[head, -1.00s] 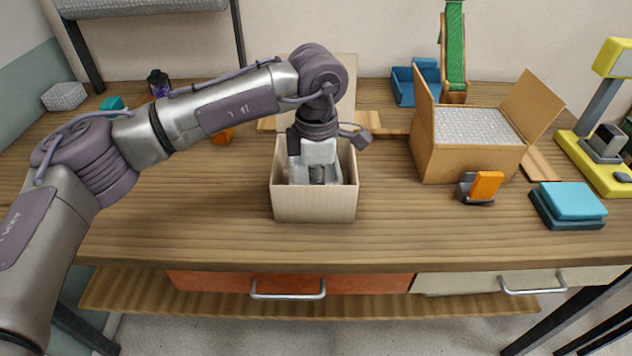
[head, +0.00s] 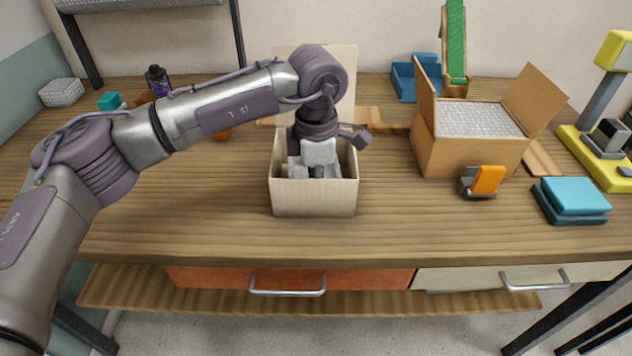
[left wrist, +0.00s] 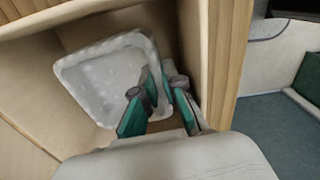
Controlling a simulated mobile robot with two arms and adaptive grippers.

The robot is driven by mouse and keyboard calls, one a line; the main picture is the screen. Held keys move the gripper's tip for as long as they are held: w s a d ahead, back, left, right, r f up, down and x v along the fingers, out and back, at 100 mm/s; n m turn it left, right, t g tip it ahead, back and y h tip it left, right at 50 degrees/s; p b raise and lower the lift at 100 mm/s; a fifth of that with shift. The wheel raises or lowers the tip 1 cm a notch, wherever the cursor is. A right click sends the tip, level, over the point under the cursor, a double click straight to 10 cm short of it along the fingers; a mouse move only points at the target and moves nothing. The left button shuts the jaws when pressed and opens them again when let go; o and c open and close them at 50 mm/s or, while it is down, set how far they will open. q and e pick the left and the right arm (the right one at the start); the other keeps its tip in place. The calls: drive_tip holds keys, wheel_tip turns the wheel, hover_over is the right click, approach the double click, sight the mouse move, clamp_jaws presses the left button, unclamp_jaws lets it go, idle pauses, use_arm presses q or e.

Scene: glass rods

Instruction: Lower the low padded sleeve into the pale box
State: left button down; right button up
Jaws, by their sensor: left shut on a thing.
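The pale box (head: 313,199) stands open on the bench in the middle of the head view, its back flap raised. My left gripper (left wrist: 160,98) is inside the box, its teal fingers shut on the near right wall of the low padded sleeve. The sleeve (left wrist: 100,78) is whitish and square with rounded corners, and sits within the box walls in the left wrist view. In the head view the gripper and the box front hide most of it. I cannot tell whether its underside touches the box floor. My right gripper is not in view.
A brown carton (head: 468,157) with bubble wrap stands open to the right. An orange-and-grey dispenser (head: 484,181) and stacked blue pads (head: 571,198) lie nearby. A yellow device (head: 602,150) stands at the far right. The bench in front of the pale box is clear.

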use_arm(q)
drive_tip(key=shift+f+b, duration=0.3)
drive_tip(key=shift+f, duration=0.2)
